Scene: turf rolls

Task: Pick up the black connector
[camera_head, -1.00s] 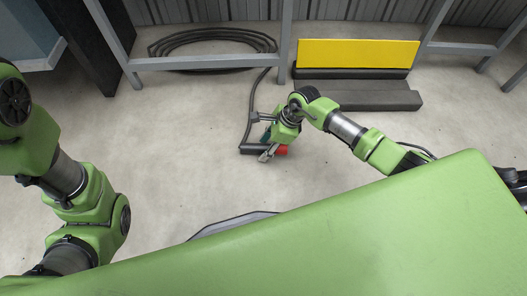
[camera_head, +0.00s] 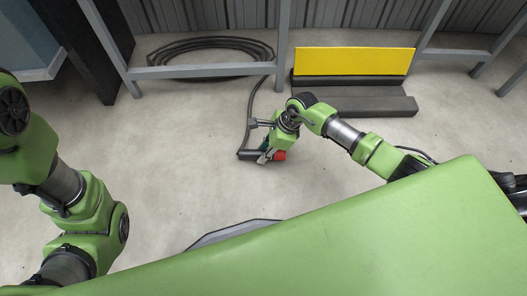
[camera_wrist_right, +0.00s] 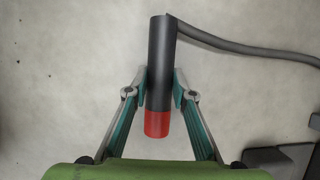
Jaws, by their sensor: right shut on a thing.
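The black connector (camera_wrist_right: 161,55) is a dark cylinder with a red end (camera_wrist_right: 157,124), and a dark cable (camera_wrist_right: 220,44) leaves its far end. In the right wrist view it lies between the two fingers of my right gripper (camera_wrist_right: 161,88), which is shut on it. In the head view the right gripper (camera_head: 265,156) is low over the floor, with the connector's red end (camera_head: 279,155) showing at its right and its black end (camera_head: 247,154) at its left. My left arm shows at the left, but its gripper is out of view.
The cable runs back to a coil (camera_head: 211,50) on the floor behind a grey metal frame (camera_head: 205,71). A yellow board (camera_head: 353,61) and dark grey blocks (camera_head: 365,103) stand at the back right. The concrete floor around the gripper is clear.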

